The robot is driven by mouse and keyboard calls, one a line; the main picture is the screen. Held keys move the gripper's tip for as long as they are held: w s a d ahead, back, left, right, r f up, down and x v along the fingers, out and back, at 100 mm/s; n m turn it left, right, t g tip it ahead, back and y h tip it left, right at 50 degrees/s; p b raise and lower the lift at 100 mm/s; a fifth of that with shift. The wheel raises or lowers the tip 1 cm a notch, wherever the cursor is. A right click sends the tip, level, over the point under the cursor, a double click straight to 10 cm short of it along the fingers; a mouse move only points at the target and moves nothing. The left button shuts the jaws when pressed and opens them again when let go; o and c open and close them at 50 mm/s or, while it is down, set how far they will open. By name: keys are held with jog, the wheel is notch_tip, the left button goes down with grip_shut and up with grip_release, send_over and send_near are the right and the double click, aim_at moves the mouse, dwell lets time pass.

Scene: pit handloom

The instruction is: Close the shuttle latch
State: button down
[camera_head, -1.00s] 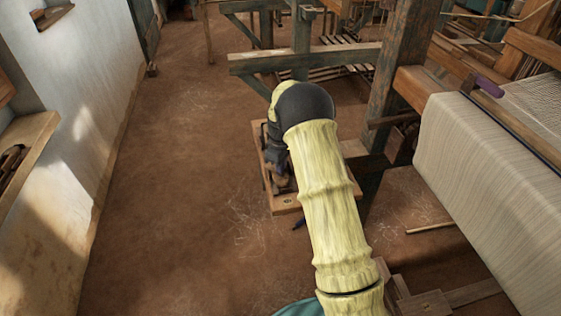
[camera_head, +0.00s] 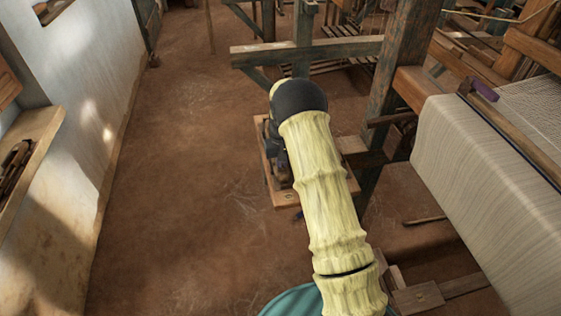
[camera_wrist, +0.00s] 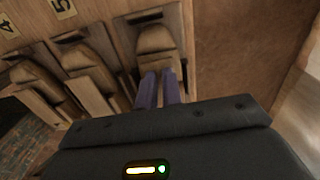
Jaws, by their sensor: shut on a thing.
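In the wrist view, a wooden rack (camera_wrist: 118,12) holds several shaped wooden pieces in separate slots. The piece in the right-hand slot, which I take to be the shuttle latch (camera_wrist: 157,40), is light brown with a rounded end. My gripper (camera_wrist: 160,76) reaches into that slot, its two dark purple fingers close together and shut on the near end of this piece. The fingers hide the gripped part. In the head view, my arm covers most of the rack's board (camera_head: 287,198), and the latch cannot be made out there.
Two similar wooden pieces (camera_wrist: 88,62) and (camera_wrist: 36,78) sit in slots to the left. Number tags (camera_wrist: 64,7) mark the rack. The loom's cloth (camera_head: 480,165) and post (camera_head: 402,65) stand to the right. The earthen floor (camera_head: 175,180) at left is clear.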

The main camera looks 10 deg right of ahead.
jog(key=shift+s+m, duration=0.1)
jog(key=shift+m, duration=0.2)
jog(key=c, duration=1.8)
grip_release()
jog(key=shift+f, duration=0.1)
notch_tip(320, 180, up, 18)
jog(key=shift+d+f, duration=0.1)
jog(key=shift+f, duration=0.15)
